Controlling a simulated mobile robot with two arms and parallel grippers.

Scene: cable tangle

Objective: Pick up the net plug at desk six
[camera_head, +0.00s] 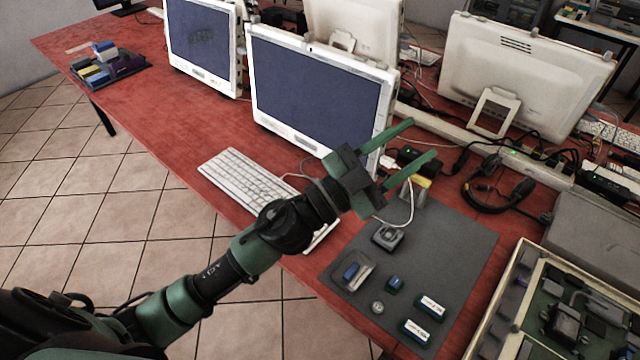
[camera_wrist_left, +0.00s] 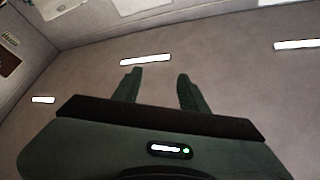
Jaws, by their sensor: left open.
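My left gripper (camera_head: 424,138) is open and empty, raised over the right end of the desk in the head view, in front of the monitor's lower right corner. A small white plug-like piece (camera_head: 388,162) shows just behind the fingers. A thin white cable (camera_head: 411,205) hangs or runs down near the gripper to the grey mat. I cannot tell for sure which piece is the net plug. My right gripper is not in view.
The red desk (camera_head: 150,110) holds monitors (camera_head: 320,95) and a white keyboard (camera_head: 245,180). A grey mat (camera_head: 455,255) carries several small parts. An open case of electronics (camera_head: 505,310) stands at lower right.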

